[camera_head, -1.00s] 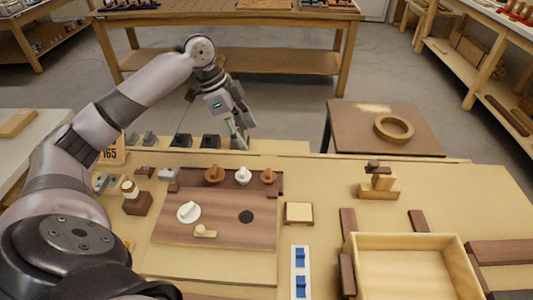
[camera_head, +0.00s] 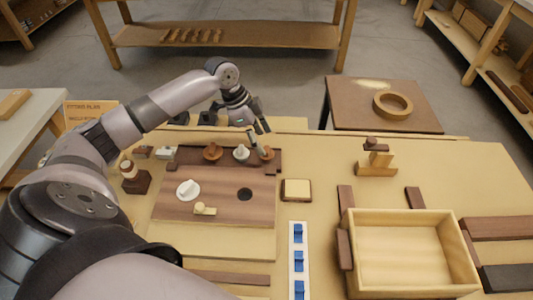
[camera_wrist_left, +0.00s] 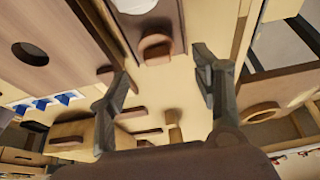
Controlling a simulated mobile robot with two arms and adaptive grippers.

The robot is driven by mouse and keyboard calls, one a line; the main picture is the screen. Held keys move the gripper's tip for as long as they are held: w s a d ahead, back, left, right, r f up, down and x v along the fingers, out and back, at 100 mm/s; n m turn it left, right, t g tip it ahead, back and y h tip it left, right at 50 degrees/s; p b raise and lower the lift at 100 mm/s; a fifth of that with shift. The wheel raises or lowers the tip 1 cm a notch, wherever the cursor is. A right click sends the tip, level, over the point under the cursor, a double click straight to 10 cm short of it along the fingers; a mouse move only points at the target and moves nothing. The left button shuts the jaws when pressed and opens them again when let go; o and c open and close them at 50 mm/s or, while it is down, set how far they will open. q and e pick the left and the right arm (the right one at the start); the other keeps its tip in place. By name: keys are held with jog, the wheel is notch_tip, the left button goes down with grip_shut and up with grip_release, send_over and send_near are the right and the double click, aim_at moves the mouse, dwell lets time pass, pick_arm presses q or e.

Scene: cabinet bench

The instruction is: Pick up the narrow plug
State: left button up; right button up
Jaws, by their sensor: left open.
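A row of three knobbed plugs stands along the back of the brown board (camera_head: 180,210): a brown plug (camera_head: 212,152) at left, a white plug (camera_head: 241,152) in the middle and an orange-brown plug (camera_head: 267,153) at right. I cannot tell for sure which is the narrow one. My left gripper (camera_head: 259,133) is open and points down just above and behind the right plug. In the left wrist view that brown plug (camera_wrist_left: 155,47) shows between the spread fingers of my left gripper (camera_wrist_left: 162,65), apart from both. My right gripper is not in view.
Another white plug (camera_head: 188,189) sits on the board, left of a dark round hole (camera_head: 245,194). A small cream-topped block (camera_head: 296,190) stands right of the board. An open wooden box (camera_head: 410,218) and a stacked-block piece (camera_head: 377,160) are farther right. A blue-switch strip (camera_head: 299,262) lies in front.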

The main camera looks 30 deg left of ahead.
aim_at(266, 148)
pick_arm(q)
jog(key=x, duration=0.5)
jog(key=shift+s+p, duration=0.1)
jog(key=shift+p, duration=0.3)
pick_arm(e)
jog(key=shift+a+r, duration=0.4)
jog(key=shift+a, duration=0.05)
pick_arm(q)
jog(key=shift+c, duration=0.5)
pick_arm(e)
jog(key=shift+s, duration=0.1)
pick_arm(q)
jog(key=c, duration=0.7)
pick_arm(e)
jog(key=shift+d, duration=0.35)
pick_arm(q)
jog(key=shift+r, duration=0.1)
jog(key=shift+c, duration=0.2)
